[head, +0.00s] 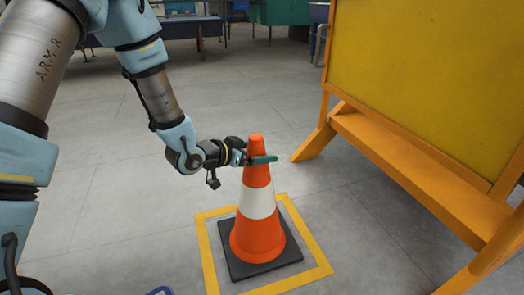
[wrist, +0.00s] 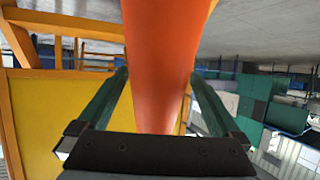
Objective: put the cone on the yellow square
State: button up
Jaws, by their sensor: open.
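The orange cone (head: 257,232) with a white band and a dark square base stands upright on the floor. Its base lies inside the yellow square outline (head: 319,273) in the head view. My gripper (head: 262,159) is at the cone's upper part, with its fingers on either side of it. In the wrist view, the orange cone (wrist: 165,65) fills the middle between my two green fingers, and my gripper (wrist: 160,95) is open, with gaps visible beside the cone. The cone's tip is out of the wrist view.
A yellow board on an orange wooden stand (head: 420,170) is close on the right, with feet reaching toward the square. Blue and green tables (head: 280,12) stand far back. The grey floor left of and behind the cone is clear. A blue object (head: 160,291) peeks in at the bottom edge.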

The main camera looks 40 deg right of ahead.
jog(key=p+v, duration=0.3)
jog(key=v, duration=0.7)
jog(key=w+a+r+n+t+y, duration=0.1)
jog(key=w+a+n+t+y, duration=0.25)
jog(key=w+a, duration=0.45)
jog(key=w+a+n+t+y, duration=0.25)
jog(key=w+a+y, duration=0.2)
jog(key=a, duration=0.55)
jog(key=a+r+n+g+y, duration=0.1)
jog(key=a+n+y, duration=0.15)
jog(key=a, duration=0.35)
jog(key=a+r+n+y, duration=0.1)
jog(key=a+r+n, duration=0.15)
jog(key=a, duration=0.35)
jog(key=s+a+r+n+g+y, duration=0.1)
jog(key=s+a+r+n+g, duration=0.1)
jog(key=s+a+n, duration=0.3)
jog(key=s+a+g, duration=0.1)
jog(key=s+a, duration=0.2)
jog(key=shift+s+a+r+n+g+y, duration=0.25)
jog(key=shift+a+r+n+g+y, duration=0.05)
jog(key=shift+a+y, duration=0.05)
notch_tip(320, 180, up, 43)
jog(key=p, duration=4.2)
jog(key=shift+p, duration=0.3)
